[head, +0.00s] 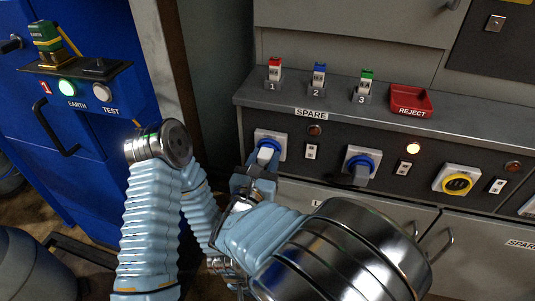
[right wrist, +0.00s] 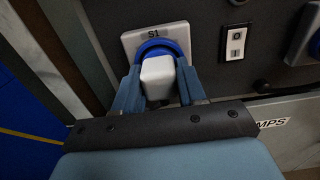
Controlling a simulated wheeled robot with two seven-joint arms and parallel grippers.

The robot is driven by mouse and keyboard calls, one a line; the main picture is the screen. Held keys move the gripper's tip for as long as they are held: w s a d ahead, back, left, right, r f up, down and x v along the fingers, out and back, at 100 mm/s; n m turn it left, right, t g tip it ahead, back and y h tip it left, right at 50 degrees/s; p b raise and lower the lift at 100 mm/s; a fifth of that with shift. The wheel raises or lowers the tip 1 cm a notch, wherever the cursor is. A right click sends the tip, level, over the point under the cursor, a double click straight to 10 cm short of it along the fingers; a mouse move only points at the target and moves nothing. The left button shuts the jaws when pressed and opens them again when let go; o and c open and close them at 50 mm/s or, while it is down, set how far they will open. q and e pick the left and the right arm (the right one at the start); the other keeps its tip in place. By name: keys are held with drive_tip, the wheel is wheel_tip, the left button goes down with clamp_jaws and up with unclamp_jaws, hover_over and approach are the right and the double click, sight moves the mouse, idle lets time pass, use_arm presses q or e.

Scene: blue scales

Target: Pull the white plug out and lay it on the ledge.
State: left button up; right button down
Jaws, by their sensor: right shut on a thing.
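The white plug (head: 264,155) sits in the left blue-ringed socket (head: 280,143) on the dark panel. In the right wrist view the plug (right wrist: 158,78) is a white block in front of the blue ring, under the label S1. My right gripper (head: 256,172) is shut on the plug, with one blue finger at each side of it (right wrist: 157,92). The grey ledge (head: 335,106) runs above the sockets. My left arm shows at the left, but its gripper is not visible.
On the ledge stand small red (head: 274,72), blue (head: 319,76) and green (head: 365,84) topped pieces and a red REJECT tray (head: 410,100). A second plug (head: 361,173) fills the middle socket. A yellow socket (head: 457,183) is further right. A blue cabinet (head: 100,150) stands left.

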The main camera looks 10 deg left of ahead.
sight(263, 163)
drive_tip(key=shift+s+a, duration=0.1)
drive_tip(key=shift+s, duration=2.9)
